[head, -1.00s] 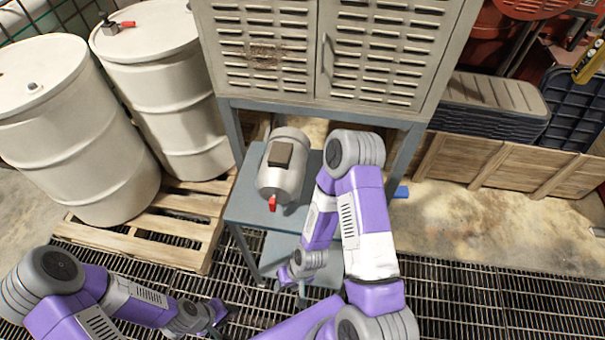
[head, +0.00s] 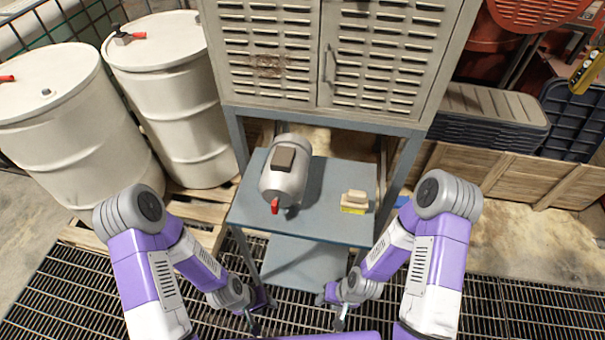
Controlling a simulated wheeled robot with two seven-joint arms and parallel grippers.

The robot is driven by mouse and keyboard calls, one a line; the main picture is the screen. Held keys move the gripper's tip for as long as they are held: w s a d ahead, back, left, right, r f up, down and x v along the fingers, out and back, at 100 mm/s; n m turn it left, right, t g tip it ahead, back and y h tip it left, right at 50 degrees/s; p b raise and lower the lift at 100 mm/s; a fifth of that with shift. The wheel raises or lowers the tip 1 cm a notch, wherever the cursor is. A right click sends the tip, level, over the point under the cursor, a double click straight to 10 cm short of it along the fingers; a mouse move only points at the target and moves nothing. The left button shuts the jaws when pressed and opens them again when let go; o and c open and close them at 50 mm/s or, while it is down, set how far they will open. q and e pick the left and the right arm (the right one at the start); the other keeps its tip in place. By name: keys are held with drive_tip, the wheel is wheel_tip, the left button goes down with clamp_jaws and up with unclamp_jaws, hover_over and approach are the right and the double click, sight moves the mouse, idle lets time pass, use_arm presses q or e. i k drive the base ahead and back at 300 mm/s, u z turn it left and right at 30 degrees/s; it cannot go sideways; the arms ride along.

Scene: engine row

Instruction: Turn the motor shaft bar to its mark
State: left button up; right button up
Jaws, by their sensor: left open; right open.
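The motor (head: 286,172) is a light grey cylinder with a dark box on top, lying on a blue-grey table (head: 325,215). A red bar (head: 275,206) sits at its near end, pointing roughly toward me. I cannot make out its mark from here. My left gripper (head: 256,322) is open and empty, low in front of the table's near left leg. My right gripper (head: 338,322) is open and empty, low in front of the table, right of the left one. Both are apart from the motor and bar.
A small cream and yellow block (head: 355,202) sits on the table's right side. A louvred cabinet (head: 320,60) stands behind and above the table. White drums (head: 165,95) stand on a pallet (head: 200,212) at left. Wooden crates (head: 530,175) stand at right. Floor grating lies in front.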

sight(274, 205)
drive_tip(key=z, duration=1.8)
drive_tip(key=k, duration=0.9)
drive_tip(key=u, duration=1.8)
